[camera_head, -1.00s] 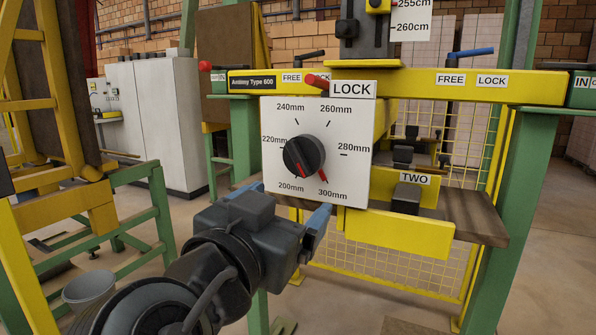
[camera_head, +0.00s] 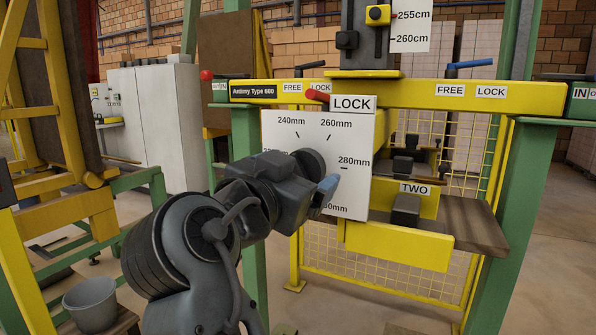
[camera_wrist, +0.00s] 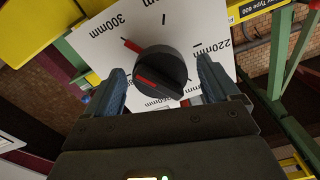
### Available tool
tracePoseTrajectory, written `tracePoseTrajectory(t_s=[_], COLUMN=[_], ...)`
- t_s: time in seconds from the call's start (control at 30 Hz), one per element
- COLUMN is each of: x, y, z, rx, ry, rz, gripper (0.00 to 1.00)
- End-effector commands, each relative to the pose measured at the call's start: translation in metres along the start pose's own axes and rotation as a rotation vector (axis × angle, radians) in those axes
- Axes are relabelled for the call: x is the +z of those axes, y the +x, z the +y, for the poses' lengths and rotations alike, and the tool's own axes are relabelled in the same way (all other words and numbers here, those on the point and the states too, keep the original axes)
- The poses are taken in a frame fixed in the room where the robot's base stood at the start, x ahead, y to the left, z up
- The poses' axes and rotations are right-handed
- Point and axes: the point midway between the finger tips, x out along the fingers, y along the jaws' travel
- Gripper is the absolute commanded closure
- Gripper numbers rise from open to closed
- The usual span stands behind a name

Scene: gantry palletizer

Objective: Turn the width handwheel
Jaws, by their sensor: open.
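The width handwheel is a black round knob with a red stripe (camera_wrist: 160,72) on a white dial panel (camera_wrist: 185,18). In the head view the knob (camera_head: 312,160) is partly hidden behind my gripper, and the panel (camera_head: 358,135) carries millimetre labels. My gripper (camera_wrist: 160,66) is open in front of the panel, one finger on each side of the knob in the wrist view, with no clear contact. In the head view one blue fingertip of my gripper (camera_head: 328,184) shows; the other is hidden. A red mark on the panel sits near 300mm. Which value the knob points to is unclear.
A red-tipped lever (camera_head: 317,96) by a LOCK label sits just above the panel on a yellow beam (camera_head: 405,92). A blue-handled lever (camera_head: 470,65) stands further right. A green post (camera_head: 510,200) and a wooden shelf (camera_head: 470,222) lie right of the panel.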

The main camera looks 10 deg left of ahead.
Motion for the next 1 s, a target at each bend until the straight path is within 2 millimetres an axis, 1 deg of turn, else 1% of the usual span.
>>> tracePoseTrajectory(t_s=[0.2, 0.77, 0.8, 1.0], x=[0.0002, 0.0003, 0.0003, -0.0001], y=[0.0003, 0.0002, 0.0002, 0.0004], z=[0.0001, 0.0004, 0.0004, 0.0005], rx=[0.000, 0.001, 0.001, 0.002], ry=[0.000, 0.000, -0.001, -0.017], rz=[0.000, 0.000, 0.000, 0.000], gripper=[0.12, 0.66, 0.67, 0.67])
